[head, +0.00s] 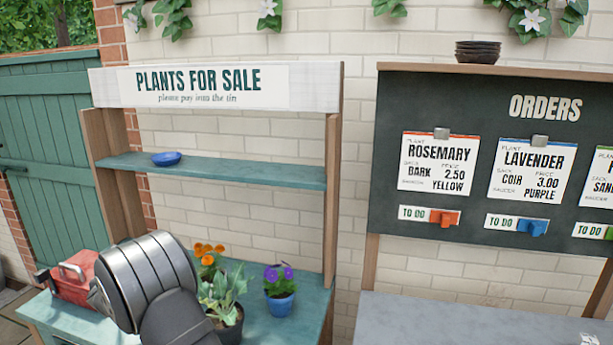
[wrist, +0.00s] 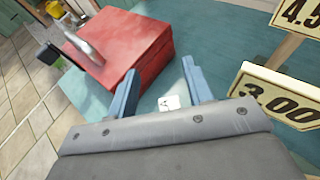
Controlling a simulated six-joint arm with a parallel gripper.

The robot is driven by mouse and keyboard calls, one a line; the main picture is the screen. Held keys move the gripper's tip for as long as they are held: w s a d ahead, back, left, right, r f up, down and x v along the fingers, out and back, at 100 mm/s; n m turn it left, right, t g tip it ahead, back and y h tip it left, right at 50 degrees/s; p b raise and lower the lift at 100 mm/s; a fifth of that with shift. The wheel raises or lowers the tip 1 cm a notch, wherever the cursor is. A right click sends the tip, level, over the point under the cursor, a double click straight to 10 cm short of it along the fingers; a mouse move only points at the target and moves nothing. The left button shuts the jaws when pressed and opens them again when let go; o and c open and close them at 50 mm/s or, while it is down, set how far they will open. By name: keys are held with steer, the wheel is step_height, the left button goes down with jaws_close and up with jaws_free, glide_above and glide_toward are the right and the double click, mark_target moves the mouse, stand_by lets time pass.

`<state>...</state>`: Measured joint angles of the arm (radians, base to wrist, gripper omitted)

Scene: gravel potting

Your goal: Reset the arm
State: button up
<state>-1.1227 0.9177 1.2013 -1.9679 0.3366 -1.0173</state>
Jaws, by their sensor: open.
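My gripper (wrist: 160,92) shows in the wrist view with its two blue fingers apart and nothing between them. It hangs over the teal bench top (wrist: 215,70), close to a red tin (wrist: 125,50) with a pale handle. A small white piece (wrist: 169,103) shows on the bench between the fingers. In the head view, my arm's grey link covers part of the bench's left side and the fingers are hidden. The red tin (head: 78,278) stands left of the arm there.
Orange flowers (head: 208,253), a leafy plant (head: 220,292) and a purple-flowered blue pot (head: 280,305) stand right of my arm. A shelf (head: 230,172) with a blue saucer (head: 166,158) is above. Price signs (wrist: 275,97) flank the gripper on the right. The grey table (head: 450,320) looks mostly clear.

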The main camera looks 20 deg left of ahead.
step_height(320, 180, up, 29)
steer(key=shift+m+t+h, duration=0.3)
steer(key=shift+m+t, duration=0.1)
steer(key=shift+m, duration=0.1)
steer(key=shift+w+d+r, duration=0.3)
steer(key=shift+w+d, duration=0.65)
steer(key=shift+w+d+r, duration=0.3)
steer(key=shift+w+d, duration=0.6)
steer(key=shift+d, duration=0.05)
steer(key=shift+o, duration=0.4)
